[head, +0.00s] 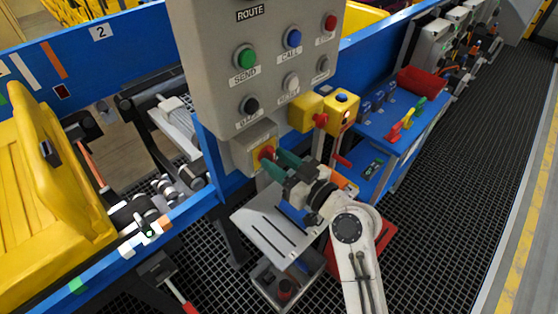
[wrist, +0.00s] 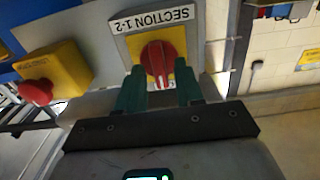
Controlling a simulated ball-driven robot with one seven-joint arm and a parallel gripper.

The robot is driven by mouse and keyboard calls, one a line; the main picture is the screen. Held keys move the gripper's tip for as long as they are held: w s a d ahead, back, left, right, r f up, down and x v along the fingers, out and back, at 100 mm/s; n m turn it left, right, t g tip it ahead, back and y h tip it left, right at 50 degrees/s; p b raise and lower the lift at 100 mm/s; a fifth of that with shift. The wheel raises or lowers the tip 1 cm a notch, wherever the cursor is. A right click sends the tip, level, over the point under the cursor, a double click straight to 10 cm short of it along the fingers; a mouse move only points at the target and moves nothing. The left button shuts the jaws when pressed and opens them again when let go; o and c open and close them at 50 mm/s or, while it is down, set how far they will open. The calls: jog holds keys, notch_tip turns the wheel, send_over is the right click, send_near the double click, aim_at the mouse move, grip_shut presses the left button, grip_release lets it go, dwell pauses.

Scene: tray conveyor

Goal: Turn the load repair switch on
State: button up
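A red rotary knob (head: 267,153) on a yellow plate (wrist: 133,46) sits on a grey box below the button panel. In the wrist view the red knob (wrist: 157,57) is close in front, with an upside-down label (wrist: 158,27) reading SECTION 1-2. No label reading load repair is legible. My gripper (head: 277,161) reaches the knob from the lower right. In the wrist view my gripper (wrist: 160,78) has its green fingers apart, one at each side of the knob's near part. I cannot tell whether they touch it.
A grey panel (head: 215,75) with SEND and CALL buttons hangs above. A yellow box with a red mushroom button (wrist: 38,91) is beside the knob. A blue workbench (head: 385,125) with tools stands right. A yellow tray (head: 30,180) is left. The dark grating (head: 460,170) at right is clear.

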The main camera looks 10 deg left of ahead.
grip_shut()
jog(key=shift+m, duration=0.4)
jog(key=m, duration=0.4)
jog(key=shift+w, duration=0.1)
jog(key=shift+w+d+f+m+p, duration=0.1)
jog(key=shift+m+p, duration=0.95)
jog(key=shift+m, duration=2.2)
jog(key=shift+w+d+f+m+p, duration=0.1)
jog(key=shift+m+p, duration=0.9)
jog(key=shift+m, duration=2.25)
